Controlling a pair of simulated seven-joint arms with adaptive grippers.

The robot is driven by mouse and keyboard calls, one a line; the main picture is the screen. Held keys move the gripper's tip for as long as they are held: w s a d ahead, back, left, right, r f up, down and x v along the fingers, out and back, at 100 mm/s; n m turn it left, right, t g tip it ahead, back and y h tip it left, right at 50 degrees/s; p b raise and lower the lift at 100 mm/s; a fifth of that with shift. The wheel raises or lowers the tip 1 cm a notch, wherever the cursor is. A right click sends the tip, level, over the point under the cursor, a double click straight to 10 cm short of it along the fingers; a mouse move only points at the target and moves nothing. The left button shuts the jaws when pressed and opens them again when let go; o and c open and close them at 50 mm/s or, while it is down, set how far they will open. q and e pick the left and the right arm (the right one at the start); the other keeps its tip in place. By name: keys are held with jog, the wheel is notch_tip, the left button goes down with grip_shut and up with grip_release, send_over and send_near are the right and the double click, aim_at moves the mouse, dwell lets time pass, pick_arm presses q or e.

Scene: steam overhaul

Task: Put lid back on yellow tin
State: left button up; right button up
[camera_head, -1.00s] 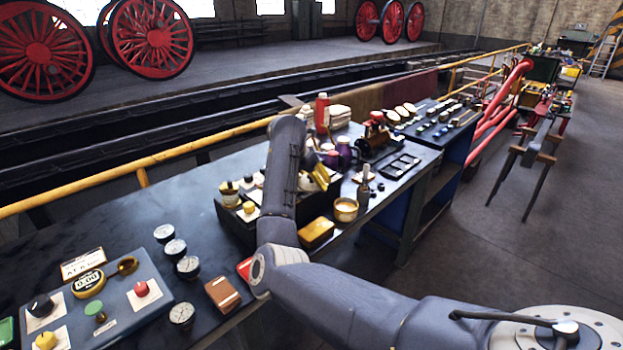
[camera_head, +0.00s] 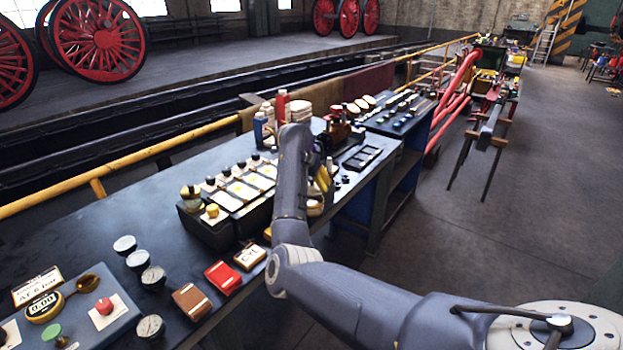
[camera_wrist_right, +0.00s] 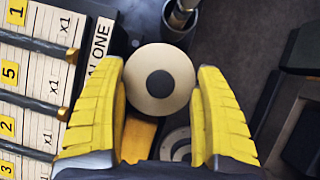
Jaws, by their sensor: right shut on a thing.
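My right gripper (camera_wrist_right: 160,88) has yellow ribbed fingers and is shut on the lid (camera_wrist_right: 176,70), a cream disc with a dark round centre. The lid faces the wrist camera between the fingertips. In the head view this gripper (camera_head: 323,180) is over the workbench's right-hand edge, mostly hidden by my arm. The yellow tin (camera_head: 314,208) shows just under the gripper, partly covered by the arm. In the wrist view I cannot make out the tin under the lid, nor tell whether they touch. My left gripper is not in view.
A dark box with labelled cards (camera_head: 240,188) stands left of the gripper. The wrist view shows a yellow block (camera_wrist_right: 137,138), a grey ringed round thing (camera_wrist_right: 178,146) and a dark cylinder (camera_wrist_right: 182,12) close by. Gauges (camera_head: 153,277) and booklets (camera_head: 223,277) lie nearer on the bench.

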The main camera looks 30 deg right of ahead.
jog(key=shift+f, duration=2.15)
jog(key=shift+f, duration=0.15)
dwell(1.2)
jog(key=o, duration=1.2)
jog(key=shift+o, duration=0.4)
jog(key=shift+a, duration=0.1)
jog(key=shift+w+r, duration=0.2)
jog(key=shift+r, duration=1.5)
jog(key=shift+c, duration=0.9)
jog(key=shift+o, duration=0.8)
jog(key=shift+s+r, duration=0.15)
jog(key=shift+r, duration=1.65)
